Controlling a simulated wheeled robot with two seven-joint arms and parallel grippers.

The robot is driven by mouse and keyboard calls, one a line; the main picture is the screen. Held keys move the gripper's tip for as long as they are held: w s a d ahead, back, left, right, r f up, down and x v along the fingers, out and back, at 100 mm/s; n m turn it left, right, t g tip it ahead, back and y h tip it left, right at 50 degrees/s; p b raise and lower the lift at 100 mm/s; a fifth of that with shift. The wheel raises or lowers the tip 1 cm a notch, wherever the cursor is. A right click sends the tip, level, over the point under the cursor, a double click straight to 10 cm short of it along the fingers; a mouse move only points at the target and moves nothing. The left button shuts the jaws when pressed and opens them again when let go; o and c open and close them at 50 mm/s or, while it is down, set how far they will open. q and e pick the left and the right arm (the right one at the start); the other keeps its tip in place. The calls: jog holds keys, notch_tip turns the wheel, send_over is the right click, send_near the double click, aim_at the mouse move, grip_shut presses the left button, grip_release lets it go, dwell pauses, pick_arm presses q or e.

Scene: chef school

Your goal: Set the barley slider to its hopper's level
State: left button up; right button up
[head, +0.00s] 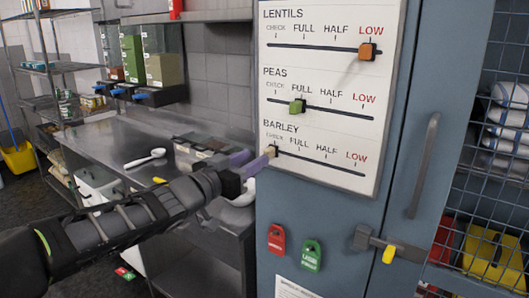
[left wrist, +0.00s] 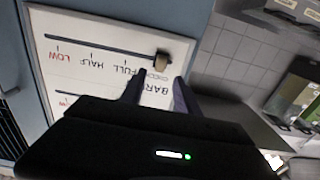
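The barley slider (head: 270,151), a small beige knob, sits at the CHECK end of the lowest track on the white board (head: 330,185). The knob also shows in the left wrist view (left wrist: 162,62), where the board appears upside down. My left gripper (head: 250,165) is at the board's left edge beside the knob. Its fingers (left wrist: 157,85) are apart, with the knob just beyond the tips; I cannot tell whether they touch it. The right-hand hopper (head: 163,68) at the back holds beige-green grain to about half its height. My right gripper is not in view.
The orange lentils knob (head: 368,51) is at LOW and the green peas knob (head: 297,106) is near FULL. A red tag (head: 276,239), a green tag (head: 311,255) and a latch (head: 375,242) are below the board. A steel counter (head: 110,150) stands left.

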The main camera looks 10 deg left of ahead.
aim_at(265, 152)
pick_arm(q)
jog(key=x, duration=0.5)
jog(key=shift+w+d+p, duration=0.1)
jog(key=shift+w+p, duration=0.2)
jog(key=shift+c, duration=0.6)
grip_shut()
dwell(0.5)
